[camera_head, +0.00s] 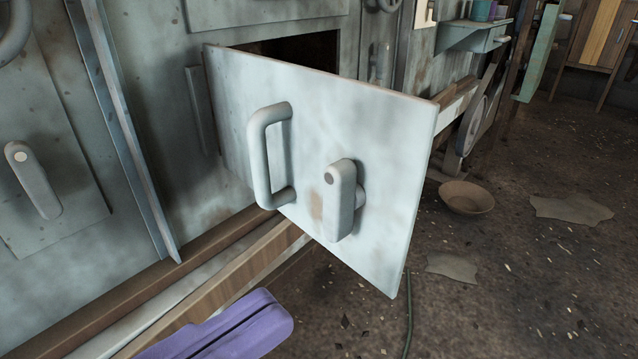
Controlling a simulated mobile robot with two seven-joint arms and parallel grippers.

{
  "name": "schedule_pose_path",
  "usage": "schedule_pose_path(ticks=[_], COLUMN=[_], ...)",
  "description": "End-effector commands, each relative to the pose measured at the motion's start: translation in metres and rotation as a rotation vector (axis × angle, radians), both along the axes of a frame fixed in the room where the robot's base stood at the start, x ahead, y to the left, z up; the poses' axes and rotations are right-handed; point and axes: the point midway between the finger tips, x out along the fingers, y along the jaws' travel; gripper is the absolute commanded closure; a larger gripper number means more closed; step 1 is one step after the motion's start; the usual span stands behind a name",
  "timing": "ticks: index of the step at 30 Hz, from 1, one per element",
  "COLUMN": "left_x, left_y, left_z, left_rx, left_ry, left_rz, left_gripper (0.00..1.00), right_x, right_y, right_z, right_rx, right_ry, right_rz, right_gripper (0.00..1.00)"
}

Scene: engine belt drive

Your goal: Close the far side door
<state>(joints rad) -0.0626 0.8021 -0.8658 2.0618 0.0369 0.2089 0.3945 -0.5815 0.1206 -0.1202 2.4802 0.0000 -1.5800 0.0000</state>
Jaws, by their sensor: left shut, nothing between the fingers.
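The side door (372,110) is a pale grey-blue metal panel that stands open, swung out from the machine wall on its left edge. Its outer face carries a C-shaped handle (259,155) and a turning latch (341,200) to the right of it. Behind its top edge, part of a dark opening (310,48) shows in the wall. My left gripper (280,313), purple, is at the bottom of the picture, below and in front of the door. It is shut and empty, apart from the door in the picture. My right gripper is out of view.
Another closed panel with a latch (33,180) is at the left. A wooden ledge (225,280) runs along the machine's foot below the door. A bowl (466,198) lies on the dirt floor to the right, where the floor is mostly clear. A small shelf (472,37) is behind.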

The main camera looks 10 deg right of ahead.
Motion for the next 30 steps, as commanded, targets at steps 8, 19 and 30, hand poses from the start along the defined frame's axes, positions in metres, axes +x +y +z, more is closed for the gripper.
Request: schedule_pose_path(ticks=[8,19,30], left_x=[0.031,0.052,0.052], left_y=[-0.053,-0.089,-0.091], left_z=[-0.002,-0.001,0.0], left_rx=[-0.003,0.0,0.002], left_ry=[-0.004,0.0,0.001], left_rz=[0.0,0.0,0.001], left_gripper=[1.0,1.0,1.0], right_x=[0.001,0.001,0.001], right_y=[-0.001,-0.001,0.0], right_z=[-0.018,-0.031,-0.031], right_rx=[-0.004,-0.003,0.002], right_ry=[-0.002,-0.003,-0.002], right_rz=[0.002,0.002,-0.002], right_gripper=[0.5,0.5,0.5])
